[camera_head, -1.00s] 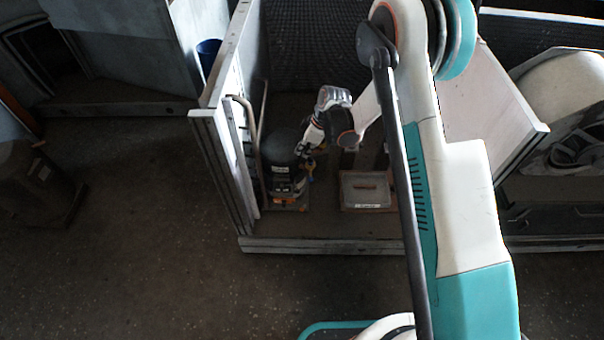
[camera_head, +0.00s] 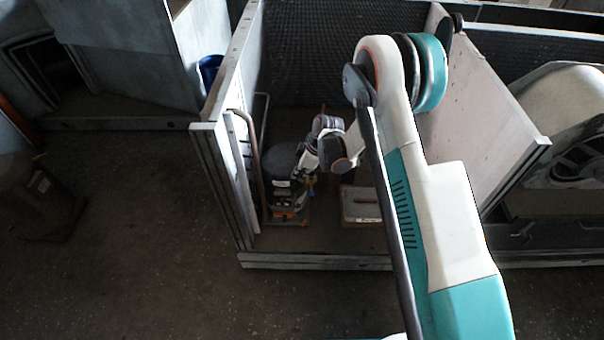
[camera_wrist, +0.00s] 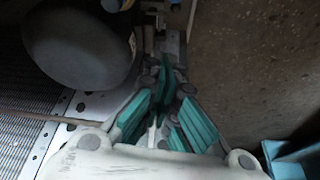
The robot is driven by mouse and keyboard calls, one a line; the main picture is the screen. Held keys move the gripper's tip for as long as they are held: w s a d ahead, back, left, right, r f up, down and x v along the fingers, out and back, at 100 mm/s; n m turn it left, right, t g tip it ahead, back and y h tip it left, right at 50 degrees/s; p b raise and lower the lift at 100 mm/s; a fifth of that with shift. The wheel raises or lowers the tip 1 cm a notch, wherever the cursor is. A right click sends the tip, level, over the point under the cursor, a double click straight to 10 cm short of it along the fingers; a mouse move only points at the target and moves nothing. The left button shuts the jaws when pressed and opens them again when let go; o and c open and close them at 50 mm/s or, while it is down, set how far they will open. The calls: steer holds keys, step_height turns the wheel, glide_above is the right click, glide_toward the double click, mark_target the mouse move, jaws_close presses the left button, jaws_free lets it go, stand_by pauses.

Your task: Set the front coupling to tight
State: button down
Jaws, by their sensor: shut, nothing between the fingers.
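A dark rounded machine (camera_head: 282,172) with a labelled lower body stands inside the open-fronted bay. The wrist view shows a dark rounded body (camera_wrist: 75,42) at upper left, apparently this same machine. My gripper (camera_wrist: 166,72) has teal pads and is shut and empty beside that body. Its tips are close to small grey metal parts (camera_wrist: 165,42); whether they touch, I cannot tell. In the head view my gripper is at the machine's right side, small and partly hidden by my wrist. I cannot clearly pick out the front coupling or its setting.
A bay wall (camera_head: 222,165) with a bent pipe (camera_head: 257,160) stands left of the machine. A shallow tray (camera_head: 362,207) lies to the right, partly behind my arm. A low sill (camera_head: 310,261) crosses the front. Open floor (camera_head: 140,240) lies to the left.

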step_height(320, 180, down, 7)
steer(key=d+b, duration=0.1)
steer(key=b, duration=0.3)
steer(key=shift+s+d, duration=0.15)
steer(key=shift+d, duration=0.1)
steer(key=shift+d, duration=0.15)
